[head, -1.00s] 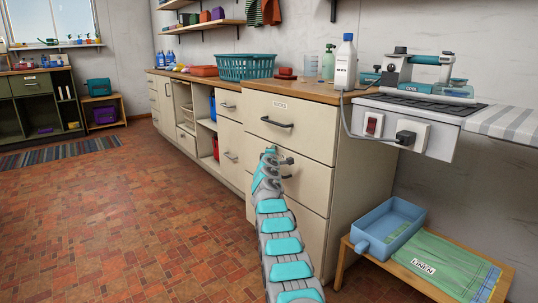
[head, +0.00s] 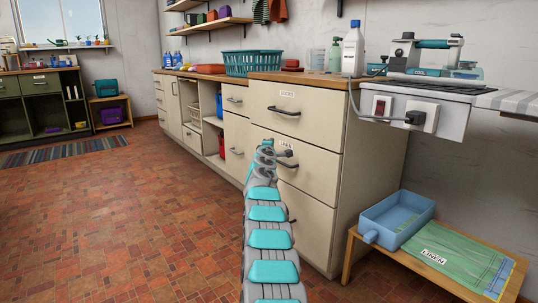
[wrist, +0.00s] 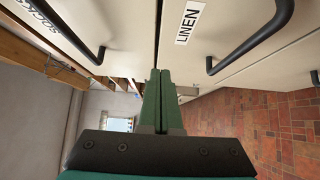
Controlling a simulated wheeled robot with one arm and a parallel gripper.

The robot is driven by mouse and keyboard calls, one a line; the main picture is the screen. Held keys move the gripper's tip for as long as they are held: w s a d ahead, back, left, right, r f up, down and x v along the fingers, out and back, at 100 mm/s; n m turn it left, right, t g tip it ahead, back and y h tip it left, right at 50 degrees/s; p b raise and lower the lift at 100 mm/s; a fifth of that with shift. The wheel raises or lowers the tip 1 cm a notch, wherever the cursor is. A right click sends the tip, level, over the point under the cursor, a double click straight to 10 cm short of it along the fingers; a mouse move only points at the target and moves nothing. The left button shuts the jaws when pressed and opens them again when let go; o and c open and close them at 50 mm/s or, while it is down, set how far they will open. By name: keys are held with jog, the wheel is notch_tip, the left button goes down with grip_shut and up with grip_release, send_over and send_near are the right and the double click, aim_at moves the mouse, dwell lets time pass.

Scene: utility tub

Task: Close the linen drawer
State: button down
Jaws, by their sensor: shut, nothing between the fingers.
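The linen drawer front (head: 310,170) is the cream one below the socks drawer (head: 310,117) in the head view. Its small label and dark bar handle show beside my gripper (head: 265,148). It looks nearly flush with its neighbours; I cannot tell whether a small gap is left. In the wrist view the linen drawer front (wrist: 235,40) fills the upper right with its label and handle. My gripper (wrist: 161,75) is shut and empty, its green fingers pointing at the seam between the two drawers. I cannot tell whether the fingertips touch the front.
A low wooden bench (head: 357,258) at lower right holds a blue tray (head: 398,215) and a green sheet labelled LINEN (head: 460,262). A counter with a teal basket (head: 252,63) runs above the drawers. The brick floor (head: 120,210) to the left is clear.

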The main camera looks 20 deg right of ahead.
jog(key=b+v, duration=0.1)
jog(key=v, duration=0.5)
jog(key=shift+f, duration=0.15)
dwell(0.5)
jog(key=shift+s+a, duration=0.1)
jog(key=shift+a, duration=0.05)
